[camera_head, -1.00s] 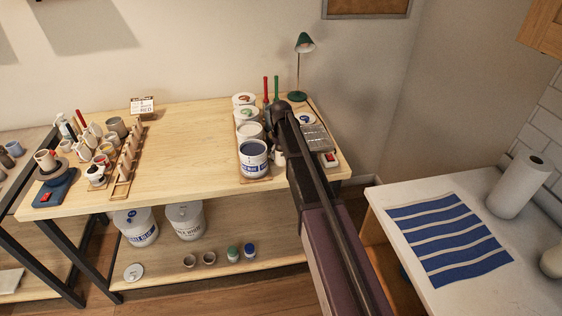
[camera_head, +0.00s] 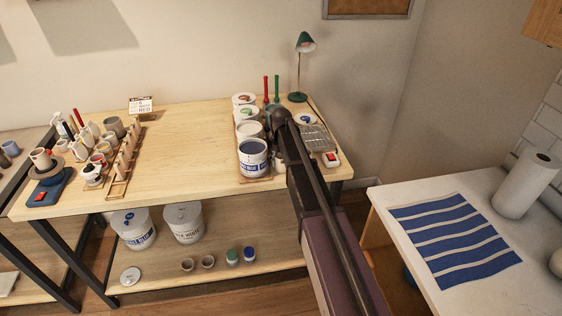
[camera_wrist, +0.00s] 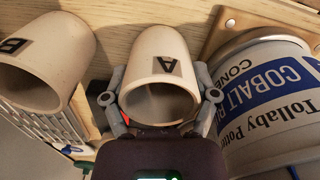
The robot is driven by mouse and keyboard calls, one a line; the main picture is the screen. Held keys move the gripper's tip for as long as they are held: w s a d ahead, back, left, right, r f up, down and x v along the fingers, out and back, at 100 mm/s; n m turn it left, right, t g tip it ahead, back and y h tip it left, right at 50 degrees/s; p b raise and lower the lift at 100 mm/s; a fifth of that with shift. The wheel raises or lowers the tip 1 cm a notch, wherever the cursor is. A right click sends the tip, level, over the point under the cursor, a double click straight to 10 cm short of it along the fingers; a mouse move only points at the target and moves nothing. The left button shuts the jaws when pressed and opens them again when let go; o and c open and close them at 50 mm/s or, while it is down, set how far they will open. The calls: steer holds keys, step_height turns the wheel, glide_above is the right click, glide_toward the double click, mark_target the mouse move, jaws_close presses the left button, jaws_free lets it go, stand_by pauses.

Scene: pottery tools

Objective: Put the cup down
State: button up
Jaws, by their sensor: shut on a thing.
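A pale cup marked "A" (camera_wrist: 168,58) sits between the two fingers of my gripper (camera_wrist: 161,95) in the wrist view, with its open mouth toward the camera. The fingers are shut on it from both sides. A second pale cup marked "B" (camera_wrist: 45,65) is just left of it, apart from my gripper. In the head view my arm covers most of the gripper, and a small bit of pale cup (camera_head: 278,158) shows beside the blue paint bucket. I cannot tell whether cup A touches the table.
A cobalt blue bucket (camera_wrist: 265,105) is close to the right finger; it also shows in the head view (camera_head: 254,158). A metal tray (camera_head: 316,138) and green lamp (camera_head: 299,96) are at the table's right end. The wooden table's middle (camera_head: 185,145) is clear.

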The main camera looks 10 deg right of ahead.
steer(key=o, duration=1)
steer(key=shift+o, duration=0.2)
steer(key=shift+r, duration=0.1)
step_height(320, 180, up, 12)
steer(key=p, duration=1.2)
steer(key=s+m, duration=0.2)
steer(key=s, duration=2.7)
steer(key=shift+s+m, duration=0.2)
steer(key=shift+m, duration=0.1)
